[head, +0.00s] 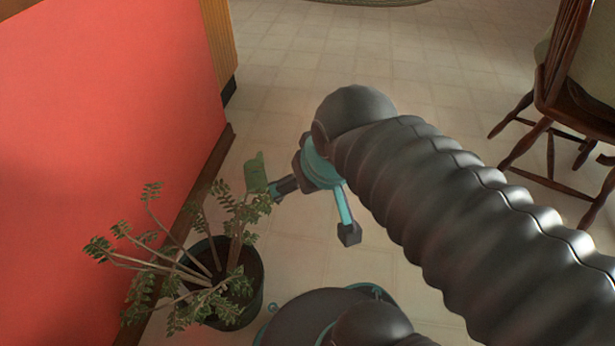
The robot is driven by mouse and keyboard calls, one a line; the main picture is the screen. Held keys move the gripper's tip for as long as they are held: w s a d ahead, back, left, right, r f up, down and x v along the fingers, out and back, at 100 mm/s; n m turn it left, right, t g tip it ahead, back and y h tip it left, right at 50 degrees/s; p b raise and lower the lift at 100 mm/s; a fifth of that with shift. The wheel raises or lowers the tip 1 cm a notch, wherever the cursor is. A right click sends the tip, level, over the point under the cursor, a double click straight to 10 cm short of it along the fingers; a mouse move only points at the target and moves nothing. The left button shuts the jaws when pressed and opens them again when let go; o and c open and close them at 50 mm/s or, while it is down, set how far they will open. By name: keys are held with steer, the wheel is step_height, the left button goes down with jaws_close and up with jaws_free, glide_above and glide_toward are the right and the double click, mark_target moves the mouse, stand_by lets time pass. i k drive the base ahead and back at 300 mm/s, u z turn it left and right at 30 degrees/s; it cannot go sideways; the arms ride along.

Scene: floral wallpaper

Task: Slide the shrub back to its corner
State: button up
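The shrub (237,207) is a leafy plant with thin bare stems, in a dark round pot (256,303) on the floor beside the red wall. Its stems spread left against the wall and up toward my gripper. My gripper (303,212) is above and to the right of the pot, with its teal-and-black fingers spread apart and nothing seen between them. Whether the left finger touches the leaves is unclear.
The red wall (110,110) with a brown baseboard (215,160) runs along the left and ends at a corner. A wooden chair (545,110) stands at the right. A rug edge (370,2) shows at the top. The tiled floor (300,60) between is clear.

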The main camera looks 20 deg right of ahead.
mark_target(217, 283)
steer(key=u, duration=1.3)
steer(key=k, duration=0.65)
steer(key=z, duration=0.1)
